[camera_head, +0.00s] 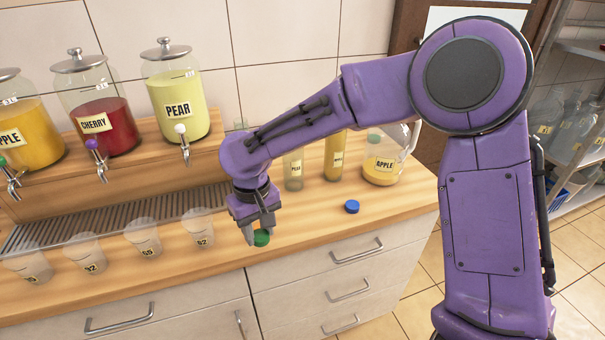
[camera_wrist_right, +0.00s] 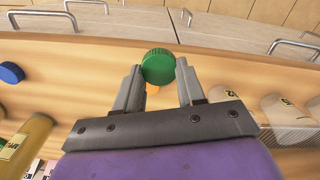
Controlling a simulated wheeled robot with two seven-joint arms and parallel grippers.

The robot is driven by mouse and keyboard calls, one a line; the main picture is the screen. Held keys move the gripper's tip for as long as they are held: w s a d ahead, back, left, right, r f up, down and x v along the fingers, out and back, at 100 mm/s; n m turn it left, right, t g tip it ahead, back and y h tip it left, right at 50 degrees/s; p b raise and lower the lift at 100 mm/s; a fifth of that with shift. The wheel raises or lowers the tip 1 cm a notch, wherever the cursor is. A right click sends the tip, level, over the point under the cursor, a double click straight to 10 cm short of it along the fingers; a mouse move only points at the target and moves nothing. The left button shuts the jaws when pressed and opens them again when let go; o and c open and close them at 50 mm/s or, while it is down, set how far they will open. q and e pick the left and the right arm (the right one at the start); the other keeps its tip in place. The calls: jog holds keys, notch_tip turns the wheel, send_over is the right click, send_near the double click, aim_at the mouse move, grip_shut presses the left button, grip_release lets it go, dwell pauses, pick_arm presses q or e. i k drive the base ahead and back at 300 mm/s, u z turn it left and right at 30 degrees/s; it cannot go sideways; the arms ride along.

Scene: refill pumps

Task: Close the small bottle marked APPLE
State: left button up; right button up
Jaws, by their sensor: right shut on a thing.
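The small bottle marked APPLE (camera_head: 335,157) is slim, holds yellow-orange juice and stands upright on the counter. My right arm hides its top in the head view. A yellow bottle with a label shows at the lower left of the right wrist view (camera_wrist_right: 27,142). My right gripper (camera_head: 259,236) is near the counter's front edge, in front of and left of the bottle. It is shut on a green cap (camera_head: 261,238), which shows between the fingertips in the right wrist view (camera_wrist_right: 158,66). My left gripper is out of view.
A blue cap (camera_head: 351,206) lies on the counter. A small PEAR bottle (camera_head: 293,171) and a wide APPLE jug (camera_head: 382,166) flank the small APPLE bottle. Several clear cups (camera_head: 143,238) stand at left, below the APPLE, CHERRY and PEAR (camera_head: 178,104) dispensers.

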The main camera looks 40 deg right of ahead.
aim_at(335, 146)
jog(key=u, duration=2.45)
jog(key=k, duration=2.7)
jog(key=z, duration=1.5)
